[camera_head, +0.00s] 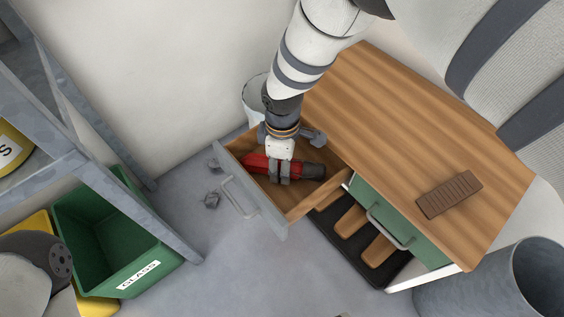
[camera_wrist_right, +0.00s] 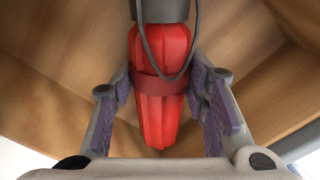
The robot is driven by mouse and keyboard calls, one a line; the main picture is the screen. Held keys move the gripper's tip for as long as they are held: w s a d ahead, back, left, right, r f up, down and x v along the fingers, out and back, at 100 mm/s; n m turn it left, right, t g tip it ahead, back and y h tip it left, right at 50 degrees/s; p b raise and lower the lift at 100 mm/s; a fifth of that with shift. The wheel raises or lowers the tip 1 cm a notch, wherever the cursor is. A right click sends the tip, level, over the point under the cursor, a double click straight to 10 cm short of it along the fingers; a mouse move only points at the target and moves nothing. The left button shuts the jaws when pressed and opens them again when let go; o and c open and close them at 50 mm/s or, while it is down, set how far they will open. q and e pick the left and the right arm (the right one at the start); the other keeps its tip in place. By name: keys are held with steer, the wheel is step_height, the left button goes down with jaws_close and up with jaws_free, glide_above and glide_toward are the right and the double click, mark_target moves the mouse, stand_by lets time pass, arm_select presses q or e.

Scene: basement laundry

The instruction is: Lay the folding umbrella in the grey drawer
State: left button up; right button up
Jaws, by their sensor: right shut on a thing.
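The folding umbrella (camera_head: 256,163) is red with a dark handle and lies inside the open grey-fronted drawer (camera_head: 240,180), within its wooden walls. It also shows in the right wrist view (camera_wrist_right: 160,85), with a dark red strap around it and a dark cord loop. My right gripper (camera_head: 285,174) reaches down into the drawer and is shut on the umbrella. Its purple-padded fingers stand on both sides of the umbrella in the wrist view. Whether the umbrella touches the drawer floor I cannot tell. My left gripper is not in view.
The wooden cabinet top (camera_head: 400,120) holds a brown ridged block (camera_head: 449,194). A green drawer front (camera_head: 385,215) is beside the open drawer. A black tray (camera_head: 345,250) lies on the floor. A green glass bin (camera_head: 110,235) and metal shelf (camera_head: 110,190) stand left.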

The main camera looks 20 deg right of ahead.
steer(key=shift+f, duration=0.15)
steer(key=o, duration=1.4)
arm_select(q)
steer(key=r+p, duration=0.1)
steer(key=p, duration=0.1)
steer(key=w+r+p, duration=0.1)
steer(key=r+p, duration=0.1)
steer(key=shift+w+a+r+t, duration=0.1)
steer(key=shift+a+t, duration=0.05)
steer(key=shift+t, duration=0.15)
arm_select(e)
step_height(320, 180, up, 12)
steer(key=shift+r, duration=0.25)
